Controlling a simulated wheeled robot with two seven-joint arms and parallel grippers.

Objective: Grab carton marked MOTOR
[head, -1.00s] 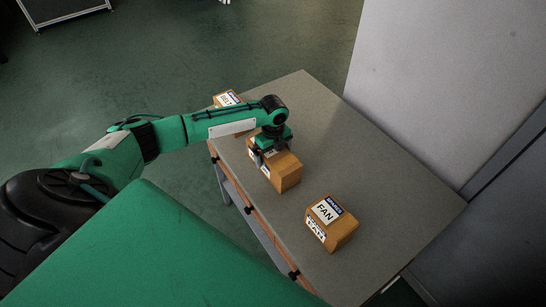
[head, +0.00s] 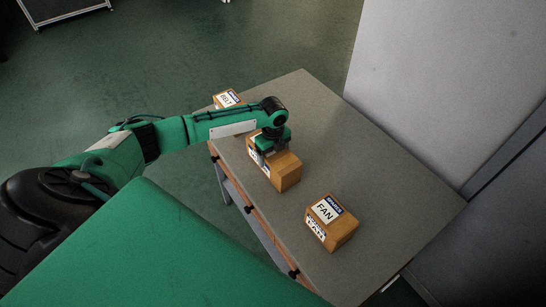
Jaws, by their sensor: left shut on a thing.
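A brown carton (head: 287,172) stands on the grey table (head: 345,160), in the middle of a row of three. Its label is mostly covered by my left gripper, so I cannot read the word on it. My left gripper (head: 272,150) points down from above and is shut on this carton. The fingertips are hard to make out against it. The carton appears to rest on the table. My right gripper is not in view.
A carton marked FAN (head: 340,232) stands nearer on the table, apart from the held one. Another carton, its label seeming to read BELT (head: 228,98), stands at the far left, partly behind my arm. A grey wall panel (head: 440,80) rises beyond the table. The table's right side is clear.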

